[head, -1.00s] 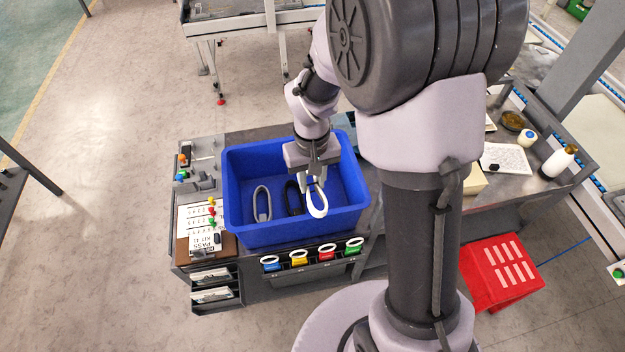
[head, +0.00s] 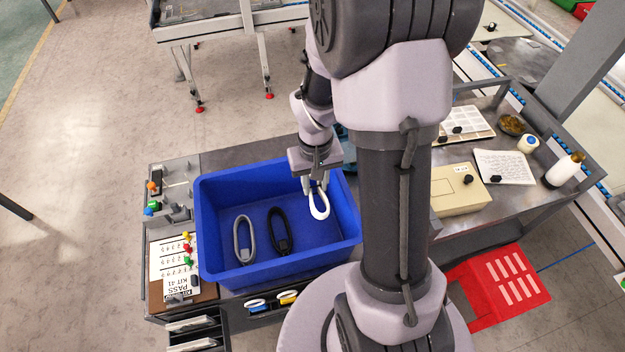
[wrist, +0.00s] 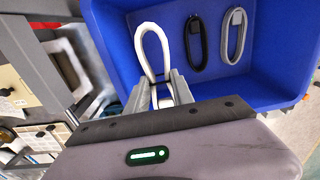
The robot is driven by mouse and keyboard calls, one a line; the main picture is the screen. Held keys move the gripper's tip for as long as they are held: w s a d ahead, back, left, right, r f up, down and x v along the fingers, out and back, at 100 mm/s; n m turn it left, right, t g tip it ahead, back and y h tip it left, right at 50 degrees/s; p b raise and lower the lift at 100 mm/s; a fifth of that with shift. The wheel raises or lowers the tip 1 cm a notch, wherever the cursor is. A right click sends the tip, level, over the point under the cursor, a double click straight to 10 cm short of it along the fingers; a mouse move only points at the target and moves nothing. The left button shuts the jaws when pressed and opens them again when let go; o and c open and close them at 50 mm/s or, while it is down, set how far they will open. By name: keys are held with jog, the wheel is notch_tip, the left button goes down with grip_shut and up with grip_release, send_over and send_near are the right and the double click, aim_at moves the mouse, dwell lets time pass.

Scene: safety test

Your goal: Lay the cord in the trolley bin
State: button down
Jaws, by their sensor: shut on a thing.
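My gripper (head: 316,186) is shut on a white looped cord (head: 320,206), which hangs from the fingertips over the right part of the blue bin (head: 219,274). The white cord (wrist: 140,48) also shows between the fingers in the wrist view, in front of the bin's blue inside. I cannot tell whether it touches the bin. A grey looped cord (head: 236,241) and a black looped cord (head: 272,230) lie on the bin floor, left of the white one. They also show in the wrist view, black (wrist: 188,42) and grey (wrist: 227,42).
The bin stands on a grey trolley top (head: 225,152). A board with a PASS sheet (head: 165,262) and coloured knobs lies at its left. On the right bench are a beige box (head: 458,190), a white bottle (head: 556,174) and papers.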

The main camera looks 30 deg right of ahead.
notch_tip(320, 180, down, 17)
jog(key=b, duration=1.3)
jog(key=c, duration=1)
grip_release()
notch_tip(320, 180, up, 21)
jog(key=p, duration=1.7)
jog(key=shift+r, duration=0.15)
jog(key=shift+w, duration=0.1)
